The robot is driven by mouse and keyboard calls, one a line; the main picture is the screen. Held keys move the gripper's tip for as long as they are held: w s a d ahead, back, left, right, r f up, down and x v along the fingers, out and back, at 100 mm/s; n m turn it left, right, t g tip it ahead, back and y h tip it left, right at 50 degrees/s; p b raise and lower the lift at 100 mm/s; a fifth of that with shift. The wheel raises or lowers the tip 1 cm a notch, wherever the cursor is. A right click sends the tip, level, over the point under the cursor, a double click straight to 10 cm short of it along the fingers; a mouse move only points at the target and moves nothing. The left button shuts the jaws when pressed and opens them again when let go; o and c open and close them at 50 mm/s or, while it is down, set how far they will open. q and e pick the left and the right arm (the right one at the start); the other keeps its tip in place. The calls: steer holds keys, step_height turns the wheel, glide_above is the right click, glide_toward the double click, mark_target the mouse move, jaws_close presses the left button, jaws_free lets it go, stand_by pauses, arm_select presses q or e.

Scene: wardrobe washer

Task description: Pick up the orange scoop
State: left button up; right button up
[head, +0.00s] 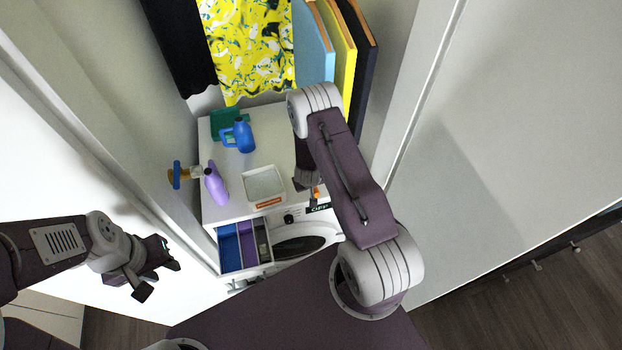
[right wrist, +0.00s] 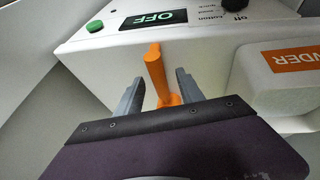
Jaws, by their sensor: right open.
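The orange scoop (right wrist: 158,75) shows in the right wrist view as an upright orange handle in front of the washer's control panel. My right gripper (right wrist: 159,92) is open, with one finger on each side of the handle and visible gaps between. The scoop's lower end is hidden by the gripper body. In the head view, a small bit of the orange scoop (head: 316,193) shows beside my right arm, which hides most of that gripper. My left gripper (head: 158,278) is open and empty, left of the washer.
The white washer (head: 235,189) has its detergent drawer (head: 231,249) pulled out. Clothes hang behind; walls flank the washer closely.

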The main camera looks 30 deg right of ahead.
steer(key=shift+w+d+f, duration=0.1)
steer(key=shift+w+f, duration=0.05)
steer(key=shift+f, duration=0.05)
steer(key=c, duration=0.4)
jaws_close()
steer(key=shift+r, duration=0.1)
